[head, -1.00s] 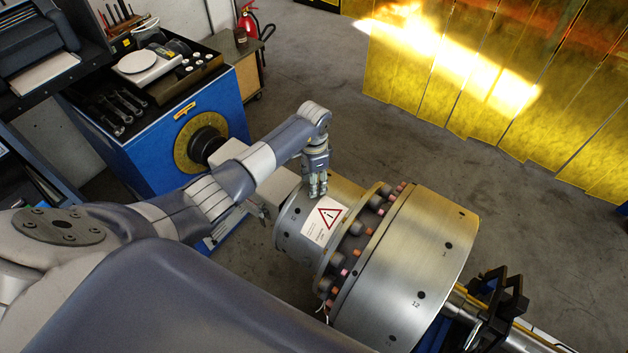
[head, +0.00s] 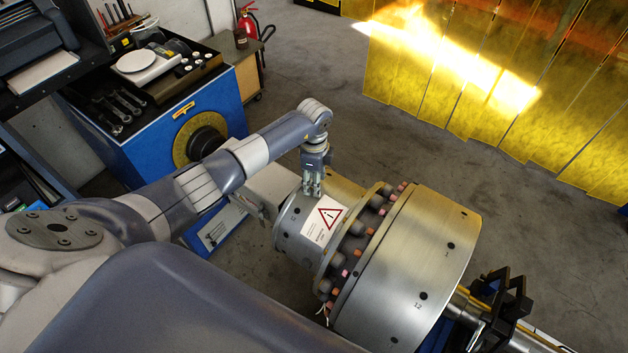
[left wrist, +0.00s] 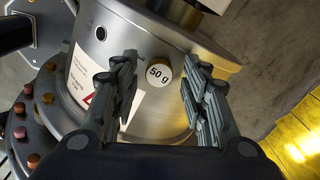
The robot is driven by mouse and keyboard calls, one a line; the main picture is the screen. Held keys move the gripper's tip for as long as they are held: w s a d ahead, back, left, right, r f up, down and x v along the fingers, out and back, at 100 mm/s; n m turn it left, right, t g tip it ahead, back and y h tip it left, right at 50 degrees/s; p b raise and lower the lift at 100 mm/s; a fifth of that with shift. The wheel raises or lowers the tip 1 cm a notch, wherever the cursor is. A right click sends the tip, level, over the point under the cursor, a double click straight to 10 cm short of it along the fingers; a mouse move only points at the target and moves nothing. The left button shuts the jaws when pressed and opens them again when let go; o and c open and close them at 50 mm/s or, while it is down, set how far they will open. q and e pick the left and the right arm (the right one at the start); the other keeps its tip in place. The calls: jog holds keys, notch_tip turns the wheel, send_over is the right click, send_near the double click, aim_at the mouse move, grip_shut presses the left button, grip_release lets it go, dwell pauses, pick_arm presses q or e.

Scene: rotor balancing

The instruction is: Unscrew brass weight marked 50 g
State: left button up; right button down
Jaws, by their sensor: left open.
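The brass weight (left wrist: 158,73) has a white face marked "50 g". In the left wrist view it sits in the side of the steel rotor (left wrist: 130,45). The rotor also shows in the head view (head: 432,250). My left gripper (left wrist: 160,90) is open, with one finger on each side of the weight and gaps between. In the head view the left gripper (head: 312,190) points down at the narrower rotor end, and the weight cannot be made out there. My right gripper is not in view.
A white warning label (head: 324,219) is on the rotor beside a ring of bolts. A blue machine cabinet (head: 165,150) holding wrenches and a scale (head: 137,62) stands behind at left. Yellow curtains (head: 490,90) hang at the back right. Grey floor lies between.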

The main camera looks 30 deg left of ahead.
pick_arm(q)
jog(key=shift+c, duration=0.6)
grip_shut()
jog(key=shift+r+n+p, duration=0.2)
jog(key=shift+n+p, duration=0.55)
jog(key=shift+n, duration=1.05)
jog(key=shift+f+n, duration=0.15)
jog(key=shift+n, duration=0.85)
jog(key=shift+o, duration=1.1)
grip_release()
